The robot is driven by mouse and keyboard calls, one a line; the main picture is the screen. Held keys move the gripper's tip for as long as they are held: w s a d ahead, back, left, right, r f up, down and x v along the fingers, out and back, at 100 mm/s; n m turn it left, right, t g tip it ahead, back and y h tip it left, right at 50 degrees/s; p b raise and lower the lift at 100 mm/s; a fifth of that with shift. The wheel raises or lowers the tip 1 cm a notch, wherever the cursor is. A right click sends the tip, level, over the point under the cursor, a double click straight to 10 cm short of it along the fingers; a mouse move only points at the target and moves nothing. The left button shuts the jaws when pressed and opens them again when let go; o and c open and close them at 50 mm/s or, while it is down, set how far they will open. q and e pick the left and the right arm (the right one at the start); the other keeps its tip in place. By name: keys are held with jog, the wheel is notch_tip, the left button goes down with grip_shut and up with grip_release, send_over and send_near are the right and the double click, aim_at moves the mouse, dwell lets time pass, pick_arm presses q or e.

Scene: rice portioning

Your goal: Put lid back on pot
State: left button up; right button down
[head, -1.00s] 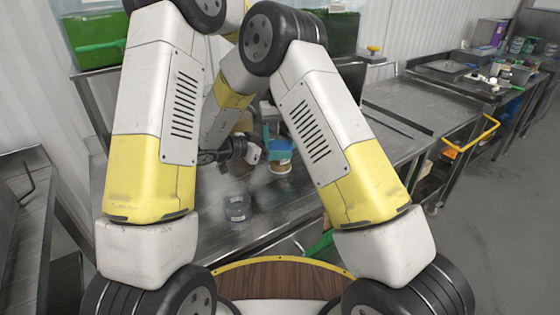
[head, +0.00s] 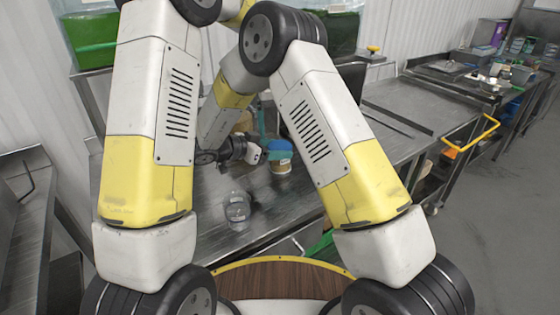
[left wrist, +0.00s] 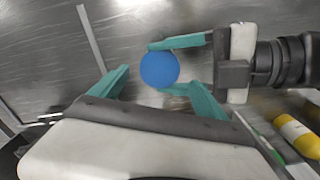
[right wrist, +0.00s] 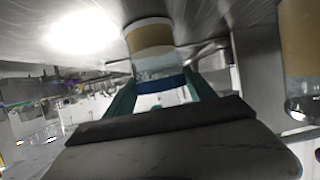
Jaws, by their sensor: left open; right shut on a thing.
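The round blue lid (left wrist: 159,69) lies between the teal fingers of my right gripper (right wrist: 160,80), which is shut on it. In the head view the lid (head: 281,149) is at the top of a pot with a pale brown lower part (head: 281,168). In the right wrist view the pot (right wrist: 150,37) shows upside down, directly beyond the lid. I cannot tell whether the lid is seated on the rim. My left gripper (head: 262,125) is open above the lid, and its spread fingers show in the left wrist view.
A clear container (head: 237,210) stands nearer on the steel table (head: 195,225). Another amber-filled container (right wrist: 302,45) shows at the right of the right wrist view. The table to the right (head: 385,125) has bare space. Green-bottomed bins (head: 95,45) stand behind.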

pick_arm(q)
jog(key=o, duration=0.3)
notch_tip(320, 180, up, 12)
dwell(0.6)
pick_arm(e)
jog(key=shift+c, duration=1.2)
grip_release()
jog(key=v, duration=0.7)
jog(key=shift+s+a, duration=0.2)
jog(key=shift+a, duration=0.15)
jog(key=shift+r, duration=0.1)
